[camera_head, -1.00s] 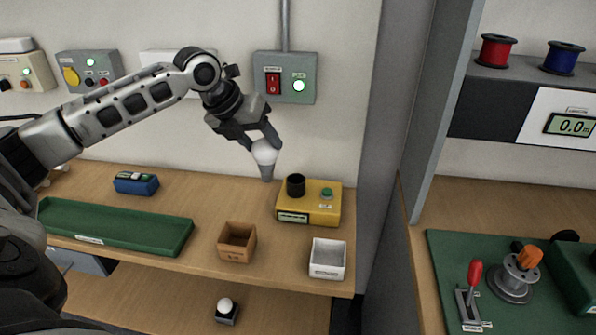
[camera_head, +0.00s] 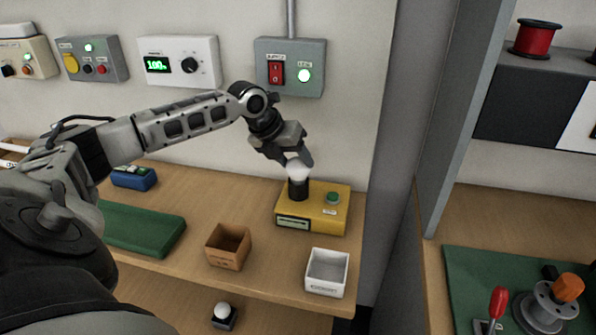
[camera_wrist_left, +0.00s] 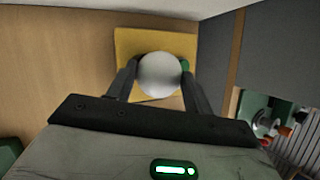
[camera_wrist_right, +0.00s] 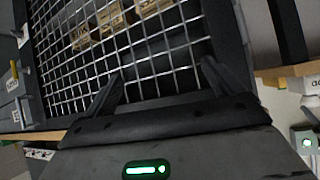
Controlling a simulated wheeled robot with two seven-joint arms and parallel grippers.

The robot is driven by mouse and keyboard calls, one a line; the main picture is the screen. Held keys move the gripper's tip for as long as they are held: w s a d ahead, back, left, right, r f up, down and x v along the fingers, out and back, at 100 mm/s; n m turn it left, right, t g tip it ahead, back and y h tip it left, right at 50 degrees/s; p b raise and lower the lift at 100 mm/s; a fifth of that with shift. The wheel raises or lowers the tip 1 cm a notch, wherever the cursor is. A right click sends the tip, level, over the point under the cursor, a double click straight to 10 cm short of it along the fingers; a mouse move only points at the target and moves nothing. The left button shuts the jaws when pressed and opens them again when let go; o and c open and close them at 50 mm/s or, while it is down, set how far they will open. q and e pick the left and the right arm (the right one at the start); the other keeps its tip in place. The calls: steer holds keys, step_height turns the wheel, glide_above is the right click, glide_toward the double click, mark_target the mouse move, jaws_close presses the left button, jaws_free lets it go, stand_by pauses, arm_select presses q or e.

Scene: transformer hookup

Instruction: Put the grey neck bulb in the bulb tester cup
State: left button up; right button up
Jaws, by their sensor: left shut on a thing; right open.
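The grey neck bulb (camera_head: 298,170) is held in my left gripper (camera_head: 297,162), which is shut on its white globe. The bulb is upright at the mouth of the black bulb tester cup (camera_head: 298,190) on the yellow tester (camera_head: 340,215). Its grey neck is hidden now, so how deep it sits I cannot tell. In the left wrist view the white globe (camera_wrist_left: 160,75) lies between the two fingers, over the yellow tester (camera_wrist_left: 130,45). My right gripper (camera_wrist_right: 160,80) shows only in its own wrist view, open and empty, in front of a wire grid.
A brown box (camera_head: 228,246) and a white box (camera_head: 327,272) stand at the bench's front edge. A green tray (camera_head: 140,230) and a blue device (camera_head: 134,177) lie to the left. Another bulb (camera_head: 222,311) sits on the lower shelf. A wall switch box (camera_head: 290,66) is above the tester.

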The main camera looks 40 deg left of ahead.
arm_select(q)
steer(key=shift+s+f, duration=0.15)
steer(key=o, duration=1.4)
steer(key=shift+c, duration=0.2)
steer(key=v, duration=1.2)
steer(key=shift+b, duration=0.4)
